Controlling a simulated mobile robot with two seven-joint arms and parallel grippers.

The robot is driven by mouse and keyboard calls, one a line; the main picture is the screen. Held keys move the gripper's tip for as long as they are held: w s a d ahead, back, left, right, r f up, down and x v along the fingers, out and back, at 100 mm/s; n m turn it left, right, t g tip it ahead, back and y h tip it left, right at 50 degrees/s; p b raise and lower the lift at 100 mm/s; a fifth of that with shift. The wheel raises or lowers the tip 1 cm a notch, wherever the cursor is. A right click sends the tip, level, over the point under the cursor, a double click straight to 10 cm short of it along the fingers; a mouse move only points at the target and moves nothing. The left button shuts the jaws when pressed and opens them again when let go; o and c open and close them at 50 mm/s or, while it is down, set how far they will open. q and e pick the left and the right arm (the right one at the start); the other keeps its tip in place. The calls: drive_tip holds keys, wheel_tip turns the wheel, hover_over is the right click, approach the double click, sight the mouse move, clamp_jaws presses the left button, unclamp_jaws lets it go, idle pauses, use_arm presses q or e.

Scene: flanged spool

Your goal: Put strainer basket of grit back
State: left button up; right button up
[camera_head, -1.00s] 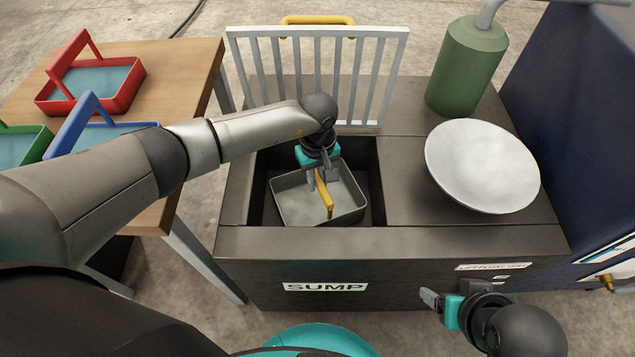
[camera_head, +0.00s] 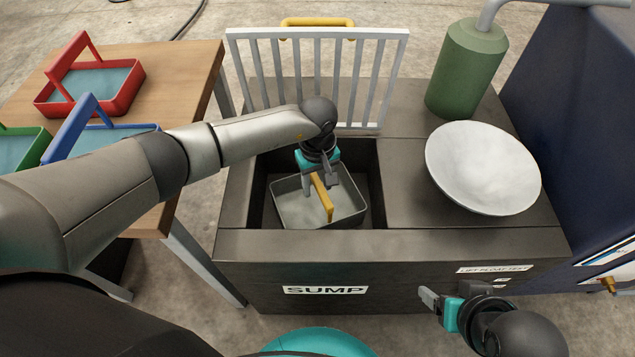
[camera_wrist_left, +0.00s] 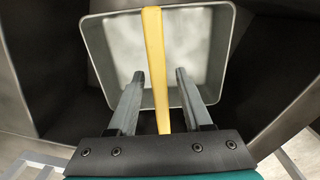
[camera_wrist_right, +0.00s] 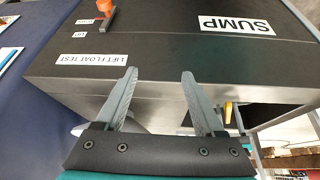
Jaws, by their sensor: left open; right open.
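The strainer basket (camera_head: 345,205) is a grey square tray with a yellow handle (camera_head: 322,197). It sits inside the open sump pit (camera_head: 376,185). My left gripper (camera_head: 320,187) is open, with its fingers on either side of the handle. The left wrist view also shows the basket (camera_wrist_left: 215,50) and the yellow handle (camera_wrist_left: 153,60) running between the two open fingers (camera_wrist_left: 158,85). I cannot tell whether a finger touches the handle. My right gripper (camera_head: 438,302) is open and empty in front of the sump box, and its fingers also show in the right wrist view (camera_wrist_right: 158,80).
A white grate (camera_head: 318,75) with a yellow handle stands upright behind the pit. A white dish (camera_head: 482,166) and a green cylinder (camera_head: 465,70) are on the right. A wooden table (camera_head: 190,75) at left holds red (camera_head: 125,98), blue (camera_head: 90,108) and green (camera_head: 42,150) baskets.

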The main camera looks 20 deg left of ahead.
use_arm(q)
drive_tip(key=shift+r, duration=0.1)
drive_tip(key=shift+r+p, duration=0.3)
wheel_tip(320, 180, up, 10)
drive_tip(key=p, duration=0.4)
drive_tip(key=shift+r+p, duration=0.35)
drive_tip(key=shift+r, duration=0.35)
use_arm(e)
wheel_tip(320, 180, down, 10)
drive_tip(key=s+g, duration=0.2)
drive_tip(key=shift+d, duration=0.35)
use_arm(q)
drive_tip(key=shift+s+d, duration=0.1)
use_arm(e)
drive_tip(key=shift+f, duration=0.1)
